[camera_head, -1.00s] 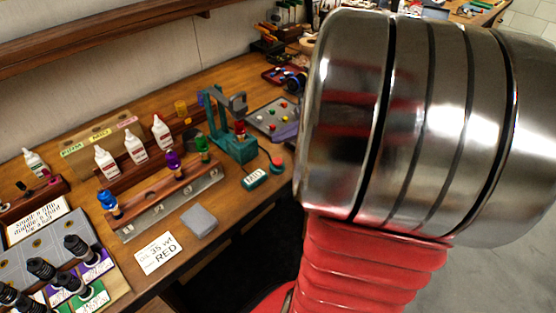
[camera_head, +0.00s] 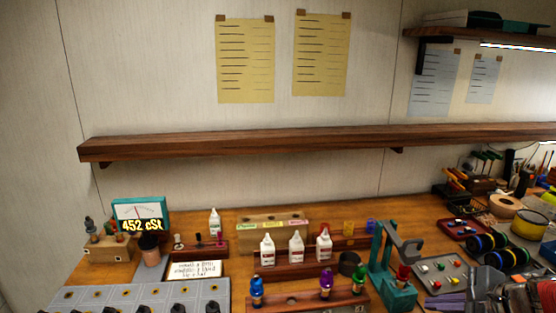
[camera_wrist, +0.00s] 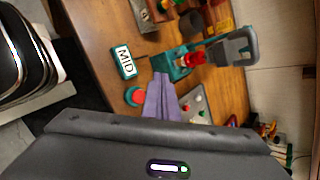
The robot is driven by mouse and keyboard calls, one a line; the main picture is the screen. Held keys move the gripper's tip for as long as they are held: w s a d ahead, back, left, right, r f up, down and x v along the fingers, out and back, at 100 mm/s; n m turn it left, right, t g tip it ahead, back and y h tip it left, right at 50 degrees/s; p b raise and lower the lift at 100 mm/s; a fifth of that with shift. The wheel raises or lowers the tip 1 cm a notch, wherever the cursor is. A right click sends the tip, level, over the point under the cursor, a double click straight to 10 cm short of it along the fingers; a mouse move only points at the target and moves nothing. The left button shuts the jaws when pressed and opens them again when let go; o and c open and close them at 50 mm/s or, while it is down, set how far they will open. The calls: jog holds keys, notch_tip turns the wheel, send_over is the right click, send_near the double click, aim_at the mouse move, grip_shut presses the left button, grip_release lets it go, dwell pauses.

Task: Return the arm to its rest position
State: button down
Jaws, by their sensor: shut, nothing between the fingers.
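My gripper (camera_wrist: 161,78) shows in the wrist view as two purple-grey fingers lying together, shut and empty. They point at the bench, near the teal stand (camera_wrist: 180,62) and the red button (camera_wrist: 136,96). In the head view my gripper (camera_head: 428,303) shows at the lower right edge, beside the tray of coloured pieces (camera_head: 446,272) and to the right of the teal stand (camera_head: 388,280). My arm's grey and red parts fill the bottom right corner. Most of the arm is out of view.
The wooden bench (camera_head: 228,262) holds white bottles (camera_head: 296,247), a rack with coloured-topped vials (camera_head: 300,303) and a teal meter (camera_head: 140,213). A wooden shelf (camera_head: 300,142) runs along the wall above. Black-and-coloured wheels (camera_head: 487,242) stand at the right.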

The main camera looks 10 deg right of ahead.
jog(key=s+a+r+n+g, duration=0.1)
jog(key=s+a+n, duration=0.2)
jog(key=a+n, duration=0.4)
jog(key=s+a+r+n+g+h, duration=0.1)
jog(key=s+a+r+n, duration=0.1)
jog(key=a+n, duration=0.6)
jog(key=s+a+r+n+h, duration=0.1)
jog(key=s+a+n, duration=0.3)
jog(key=a+n, duration=0.3)
jog(key=shift+s+a+r+n+g, duration=0.15)
jog(key=shift+a+r+n+g, duration=0.2)
jog(key=shift+a, duration=0.85)
